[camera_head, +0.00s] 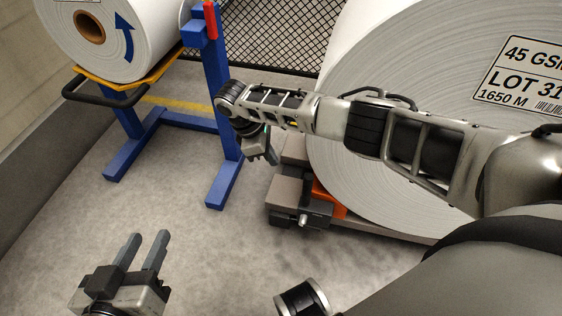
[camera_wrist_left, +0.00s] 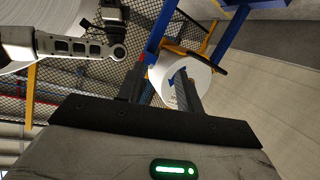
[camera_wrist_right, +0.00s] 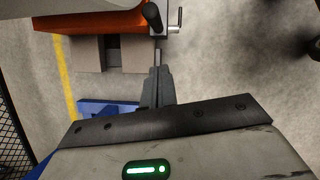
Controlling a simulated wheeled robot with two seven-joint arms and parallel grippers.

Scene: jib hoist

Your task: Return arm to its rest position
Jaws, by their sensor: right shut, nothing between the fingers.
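My right arm reaches across the head view from the right, in front of the large white roll (camera_head: 400,60). My right gripper (camera_head: 274,158) hangs down at its end, near the blue stand's post. Its fingers are together and empty in the right wrist view (camera_wrist_right: 160,72), pointing toward a dark clamp with a small crank handle (camera_wrist_right: 178,22). My left gripper (camera_head: 148,236) is at the lower left of the head view, over bare floor. Its fingers stand apart with nothing between them; they also show apart in the left wrist view (camera_wrist_left: 167,85).
A blue stand (camera_head: 222,120) with a yellow cradle carries a white roll (camera_head: 125,55) with a blue arrow. An orange block (camera_head: 328,200) and grey blocks (camera_head: 287,185) sit at the large roll's base. Mesh fencing (camera_head: 270,35) stands behind. The floor at left centre is free.

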